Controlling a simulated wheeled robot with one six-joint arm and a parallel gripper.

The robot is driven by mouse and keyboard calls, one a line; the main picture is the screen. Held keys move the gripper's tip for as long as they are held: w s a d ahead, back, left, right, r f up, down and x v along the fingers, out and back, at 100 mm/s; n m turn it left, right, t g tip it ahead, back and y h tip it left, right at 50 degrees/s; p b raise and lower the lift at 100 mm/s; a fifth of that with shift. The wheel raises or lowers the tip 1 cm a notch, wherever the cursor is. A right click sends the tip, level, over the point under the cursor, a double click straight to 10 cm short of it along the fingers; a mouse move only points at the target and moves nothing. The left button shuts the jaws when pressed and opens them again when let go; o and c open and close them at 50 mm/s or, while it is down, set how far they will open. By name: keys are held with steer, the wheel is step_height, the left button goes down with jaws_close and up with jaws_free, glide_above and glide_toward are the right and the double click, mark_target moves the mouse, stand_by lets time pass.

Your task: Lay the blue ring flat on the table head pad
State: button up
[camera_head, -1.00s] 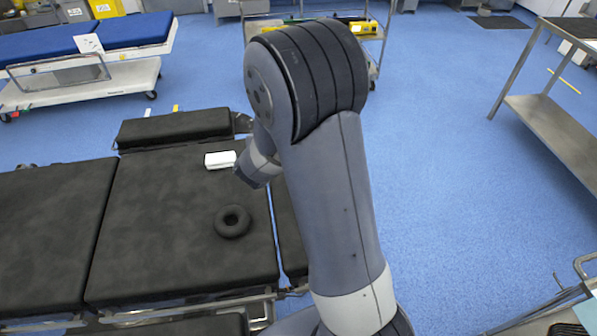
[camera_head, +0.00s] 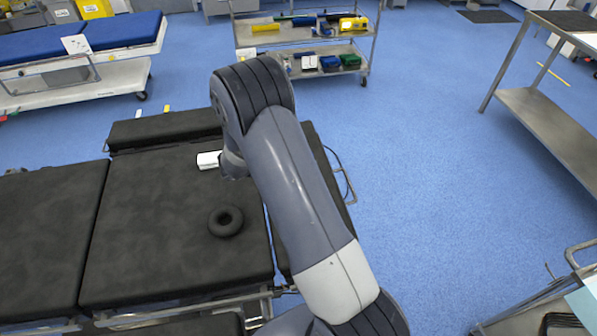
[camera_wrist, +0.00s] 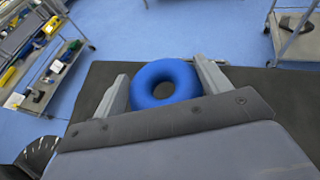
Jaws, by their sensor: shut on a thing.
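The blue ring (camera_wrist: 166,84) shows in the wrist view between the two grey fingers of my gripper (camera_wrist: 165,86). The gripper is shut on its sides, and the ring's hole faces the wrist camera. A dark pad surface (camera_wrist: 285,88) spreads out behind and below it; I cannot tell how high the ring is above it. In the head view my own arm hides the gripper and the blue ring. The black operating table pads (camera_head: 150,245) lie at left, with a narrower pad part (camera_head: 322,165) showing right of my arm, probably the head pad.
A black ring (camera_head: 226,221) lies flat on the middle pad. A cart (camera_head: 330,73) with coloured items stands at the back, a steel table (camera_head: 550,120) at right. Blue floor between them is clear.

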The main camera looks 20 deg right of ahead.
steer(key=shift+f+b, duration=1.2)
steer(key=shift+f, duration=1.45)
steer(key=shift+f, duration=0.1)
steer(key=shift+f, duration=0.15)
steer(key=o, duration=1.4)
steer(key=shift+r, duration=0.4)
steer(key=p+v, duration=0.2)
steer(key=v, duration=1)
steer(key=shift+p, duration=0.35)
